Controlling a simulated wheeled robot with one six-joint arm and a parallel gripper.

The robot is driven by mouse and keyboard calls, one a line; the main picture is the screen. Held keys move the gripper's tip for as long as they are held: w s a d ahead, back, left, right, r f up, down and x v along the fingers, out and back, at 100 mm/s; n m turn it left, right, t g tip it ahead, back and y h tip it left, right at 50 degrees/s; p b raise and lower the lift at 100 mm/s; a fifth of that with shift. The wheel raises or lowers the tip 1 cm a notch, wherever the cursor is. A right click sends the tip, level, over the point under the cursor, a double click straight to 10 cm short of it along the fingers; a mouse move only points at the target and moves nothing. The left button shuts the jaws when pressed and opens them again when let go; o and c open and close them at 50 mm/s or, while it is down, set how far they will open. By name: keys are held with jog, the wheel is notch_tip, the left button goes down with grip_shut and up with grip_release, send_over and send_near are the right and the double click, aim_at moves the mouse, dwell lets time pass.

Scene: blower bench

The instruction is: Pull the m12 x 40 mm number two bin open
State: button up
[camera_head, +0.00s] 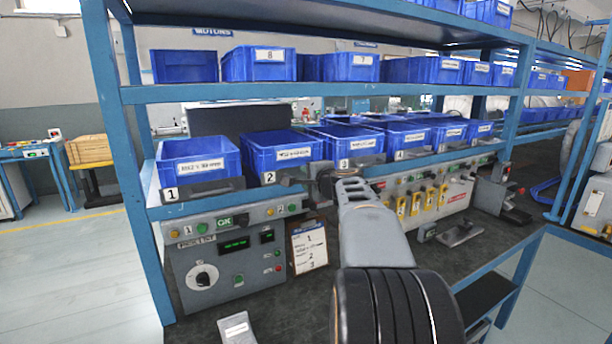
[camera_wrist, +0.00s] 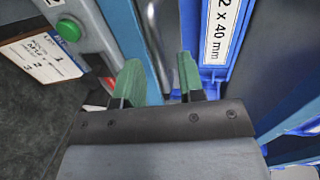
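The number two bin (camera_head: 285,150) is a blue open-topped box on the lower shelf, with a white label and a grey front strip marked 2 (camera_head: 268,178). In the wrist view the blue bin front (camera_wrist: 238,60) shows at upper right, its label ending "2 x 40 mm" (camera_wrist: 218,30). My gripper (camera_head: 324,182) is in front of the shelf, just right of bin 2's strip; its tip is partly hidden by my arm. The wrist view shows its green fingers (camera_wrist: 158,82) apart, with a silvery edge (camera_wrist: 157,45) beyond the gap. I cannot tell whether they touch it.
Bin 1 (camera_head: 198,160) stands left of bin 2 and bin 3 (camera_head: 345,142) right. Below are a control panel (camera_head: 225,255), a clipboard (camera_head: 308,247) and a green button (camera_wrist: 68,30). The dark bench top holds a small grey device (camera_head: 236,328).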

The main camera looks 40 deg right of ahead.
jog(key=shift+x, duration=1.05)
grip_shut()
